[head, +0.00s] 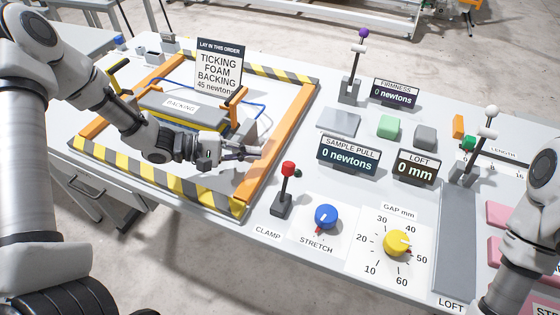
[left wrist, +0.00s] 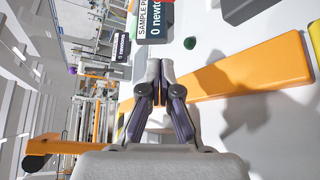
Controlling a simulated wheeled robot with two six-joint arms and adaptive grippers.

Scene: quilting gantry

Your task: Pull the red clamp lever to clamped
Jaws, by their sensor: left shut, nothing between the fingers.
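The red clamp lever (head: 288,170) stands on a dark base behind the "CLAMP" label, near the front edge of the table. Its shaft leans slightly and its red knob is at the top. My left gripper (head: 258,152) is shut and empty, to the left of and a little beyond the knob, over the orange frame bar. It is apart from the lever. In the left wrist view the shut fingers (left wrist: 160,68) meet with nothing between them. I cannot make out the red knob there. My right gripper is out of view.
A blue stretch knob (head: 326,216) and yellow gap knob (head: 397,242) lie right of the lever. A purple-knobbed lever (head: 355,65) and white-knobbed lever (head: 482,140) stand farther off. The orange bar (head: 275,160) and striped frame edge (head: 160,182) lie under my left arm.

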